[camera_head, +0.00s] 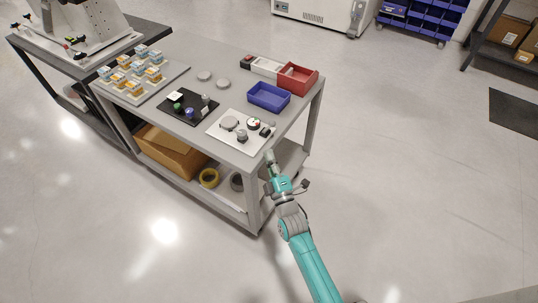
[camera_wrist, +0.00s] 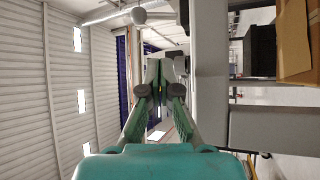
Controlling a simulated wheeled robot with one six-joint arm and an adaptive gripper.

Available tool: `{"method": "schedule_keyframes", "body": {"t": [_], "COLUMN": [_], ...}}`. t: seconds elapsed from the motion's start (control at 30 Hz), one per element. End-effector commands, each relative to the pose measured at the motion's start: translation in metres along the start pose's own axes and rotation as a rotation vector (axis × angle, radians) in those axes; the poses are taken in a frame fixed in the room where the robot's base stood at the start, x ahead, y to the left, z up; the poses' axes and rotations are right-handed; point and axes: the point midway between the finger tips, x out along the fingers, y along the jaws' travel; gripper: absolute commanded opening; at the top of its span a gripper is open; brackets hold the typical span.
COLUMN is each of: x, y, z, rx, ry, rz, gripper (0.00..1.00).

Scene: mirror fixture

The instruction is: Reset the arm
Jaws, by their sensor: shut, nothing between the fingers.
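My teal arm reaches up from the bottom of the head view. My gripper (camera_head: 269,156) is at the near right corner of the grey cart (camera_head: 232,168), beside its edge. I cannot tell from the head view whether it touches the cart. In the wrist view my gripper (camera_wrist: 166,72) has its fingers together, with nothing held between them. The wrist view is turned on its side, and the cart's frame (camera_wrist: 212,80) runs close to the right of the fingers.
On the cart are a white plate (camera_head: 214,131) with round parts, a black tray (camera_head: 172,112), a blue bin (camera_head: 269,97), a red bin (camera_head: 298,78) and a board of small blocks (camera_head: 165,81). A cardboard box (camera_head: 168,153) sits below. Floor right of the cart is clear.

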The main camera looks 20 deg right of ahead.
Motion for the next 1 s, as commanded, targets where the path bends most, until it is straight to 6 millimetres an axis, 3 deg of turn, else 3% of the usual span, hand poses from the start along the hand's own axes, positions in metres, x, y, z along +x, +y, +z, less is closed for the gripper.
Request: {"method": "schedule_keyframes", "body": {"t": [0.33,0.47,0.57,0.77,1.0], "x": [0.000,-0.012,-0.039,-0.119,-0.208], "y": [0.000,-0.002,-0.004,-0.002,0.017], "z": [0.000,0.000,0.001,0.001,-0.002], "rx": [0.000,0.021,0.075,0.254,0.477], "ry": [0.000,-0.001,-0.005,-0.026,-0.073], "rz": [0.000,-0.012,-0.038,-0.117,-0.207], "gripper": [0.00,0.00,0.00,0.00,0.00]}}
